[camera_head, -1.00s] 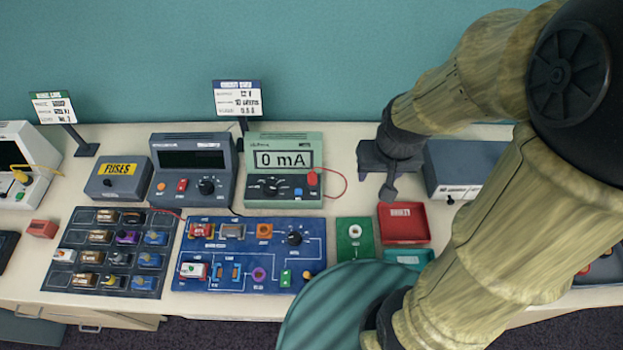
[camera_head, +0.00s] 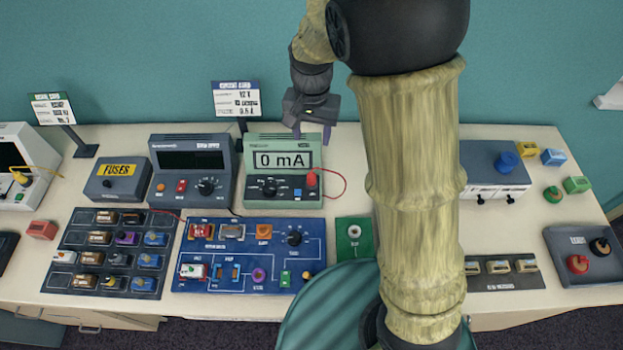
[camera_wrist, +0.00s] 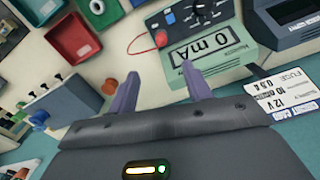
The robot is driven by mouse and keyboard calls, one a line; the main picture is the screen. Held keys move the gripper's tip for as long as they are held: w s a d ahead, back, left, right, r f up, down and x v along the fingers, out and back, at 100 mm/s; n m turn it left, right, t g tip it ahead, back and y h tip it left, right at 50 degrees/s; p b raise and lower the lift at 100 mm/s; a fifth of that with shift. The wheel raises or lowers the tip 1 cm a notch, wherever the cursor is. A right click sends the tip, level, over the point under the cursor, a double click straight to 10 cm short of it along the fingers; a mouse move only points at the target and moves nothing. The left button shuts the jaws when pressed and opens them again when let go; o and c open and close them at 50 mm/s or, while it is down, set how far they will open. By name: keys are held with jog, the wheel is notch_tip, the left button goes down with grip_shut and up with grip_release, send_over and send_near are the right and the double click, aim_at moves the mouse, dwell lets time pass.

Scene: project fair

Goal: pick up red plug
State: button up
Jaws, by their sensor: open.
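A red plug (camera_head: 311,179) sits in the lower right of the green meter (camera_head: 284,196) reading "0 mA", with a red lead looping from its right side. The plug also shows in the wrist view (camera_wrist: 161,39), beyond the fingertips. Another red round piece (camera_head: 577,264), perhaps a plug too, lies in the grey tray at the far right. My gripper (camera_head: 312,133) is open and empty, above the back of the meter. In the wrist view my gripper (camera_wrist: 159,72) has its two purple fingers apart, nothing between them.
A label stand (camera_head: 237,98) rises behind the meter, left of my gripper. A blue circuit board (camera_head: 250,255) lies in front, a grey instrument (camera_head: 191,170) stands left. My arm hides part of the table.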

jog(key=p, duration=0.2)
send_near(311, 173)
jog(key=f, duration=0.5)
jog(key=shift+s+d+f, duration=0.1)
jog(key=shift+s+f, duration=0.05)
jog(key=shift+s, duration=0.15)
jog(key=shift+f+p, duration=0.1)
jog(key=shift+p, duration=0.25)
jog(key=shift+w+f+p, duration=0.15)
jog(key=shift+f+p, duration=0.25)
jog(key=shift+f, duration=0.2)
jog(key=shift+w+f+p, duration=0.2)
jog(key=shift+f+p, duration=0.45)
jog(key=shift+f, duration=1.25)
grip_shut()
jog(key=shift+r, duration=0.1)
